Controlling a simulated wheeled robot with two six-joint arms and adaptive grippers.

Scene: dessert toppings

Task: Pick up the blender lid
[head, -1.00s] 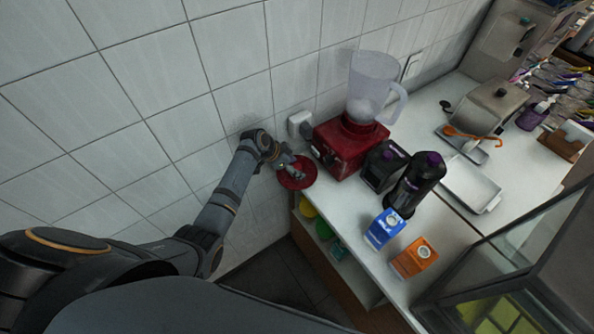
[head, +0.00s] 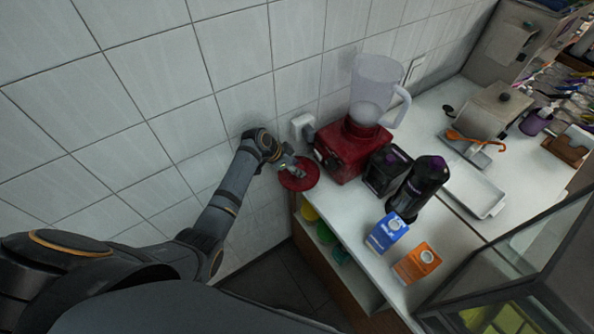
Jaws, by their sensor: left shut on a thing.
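The blender lid (head: 304,183) is a round dark red disc at the left end of the white counter, beside the red blender base. My left gripper (head: 296,171) is over the lid and shut on it; the fingertips are small and partly hidden. I cannot tell whether the lid is resting on the counter or slightly raised. The blender (head: 348,149) has a red base and a clear jug (head: 374,88) with a handle, its top open. My right gripper is not in view.
A blue carton (head: 387,232) and an orange carton (head: 416,262) stand near the counter's front edge. A white tray (head: 475,190) and metal container (head: 487,109) are farther right. A tiled wall (head: 180,110) borders the left and back.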

